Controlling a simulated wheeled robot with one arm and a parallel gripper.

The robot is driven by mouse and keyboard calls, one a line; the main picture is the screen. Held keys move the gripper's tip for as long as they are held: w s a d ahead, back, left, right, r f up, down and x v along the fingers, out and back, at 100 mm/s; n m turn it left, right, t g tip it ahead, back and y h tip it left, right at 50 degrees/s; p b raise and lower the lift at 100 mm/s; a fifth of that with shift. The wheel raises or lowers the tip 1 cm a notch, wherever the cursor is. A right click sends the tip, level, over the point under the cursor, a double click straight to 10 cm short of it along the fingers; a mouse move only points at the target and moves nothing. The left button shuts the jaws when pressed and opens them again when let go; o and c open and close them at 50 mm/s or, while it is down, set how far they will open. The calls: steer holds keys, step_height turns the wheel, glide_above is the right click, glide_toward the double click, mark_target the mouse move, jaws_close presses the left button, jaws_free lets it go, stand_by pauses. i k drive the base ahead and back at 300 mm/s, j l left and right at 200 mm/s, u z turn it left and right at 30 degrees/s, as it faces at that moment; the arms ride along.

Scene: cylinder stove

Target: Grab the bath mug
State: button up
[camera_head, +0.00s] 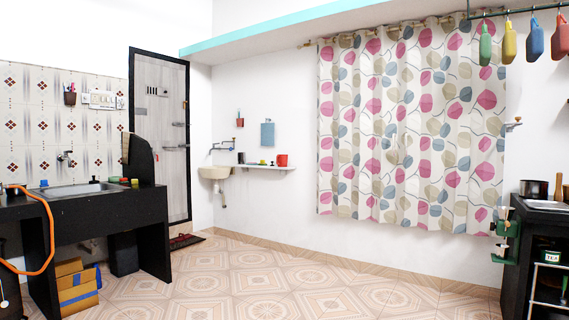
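A red mug (282,160) stands upright near the right end of a small white wall shelf (267,168) on the far wall; it looks like the bath mug. A small dark cup (241,158) and some small yellow-green items sit to its left on the same shelf. My gripper is not in view, so whether it is open or shut is not shown. The mug is far across the room, and nothing hides it from this view.
A wall basin (215,173) hangs left of the shelf. A black counter with a sink (82,190) stands at left, cardboard boxes (76,285) below. A black stove counter (545,215) is at right. A patterned curtain (410,125) hangs between. The tiled floor (250,275) is open.

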mark_target(282, 160)
steer(key=i+u, duration=0.4)
steer(key=i, duration=5.5)
